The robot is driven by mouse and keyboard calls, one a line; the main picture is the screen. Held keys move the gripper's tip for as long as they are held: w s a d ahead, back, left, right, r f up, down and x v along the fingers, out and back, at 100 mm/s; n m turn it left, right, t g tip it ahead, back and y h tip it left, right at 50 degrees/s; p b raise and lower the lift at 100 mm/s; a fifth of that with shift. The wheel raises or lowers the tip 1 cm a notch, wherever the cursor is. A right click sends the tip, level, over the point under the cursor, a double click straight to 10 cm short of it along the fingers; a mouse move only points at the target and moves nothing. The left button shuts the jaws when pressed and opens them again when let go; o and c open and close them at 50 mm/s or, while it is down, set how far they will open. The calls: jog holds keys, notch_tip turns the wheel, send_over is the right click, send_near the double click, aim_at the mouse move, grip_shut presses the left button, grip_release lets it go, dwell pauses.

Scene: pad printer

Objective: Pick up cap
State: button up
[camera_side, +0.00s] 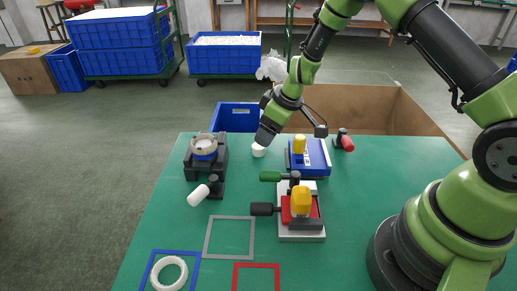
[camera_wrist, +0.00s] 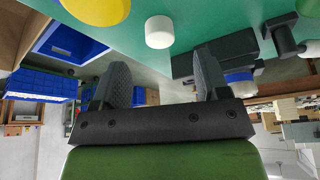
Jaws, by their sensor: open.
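The small white cap (camera_side: 258,150) stands on the green table, between the black fixture and the blue device. It also shows in the wrist view (camera_wrist: 159,32), at top centre, beyond the fingertips and in line with the gap between them. My gripper (camera_side: 263,139) is close above the cap in the side view. Its two dark fingers (camera_wrist: 162,72) are apart, with nothing between them. The side view does not show the fingers clearly, and I cannot tell the exact gap to the cap.
Left of the cap is a black fixture (camera_side: 193,172) with a white-topped round part; right is a blue device (camera_side: 315,160) with a yellow knob. A clamp with a yellow block (camera_side: 301,202) stands nearer. A blue bin (camera_side: 227,118) is behind. Square outlines and a white ring (camera_side: 158,277) lie in front.

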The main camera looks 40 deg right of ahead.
aim_at(259, 146)
jog(key=shift+w+x, duration=0.2)
jog(key=shift+x, duration=2.85)
jog(key=shift+a+r, duration=0.1)
jog(key=shift+r, duration=0.05)
jog(key=c, duration=1)
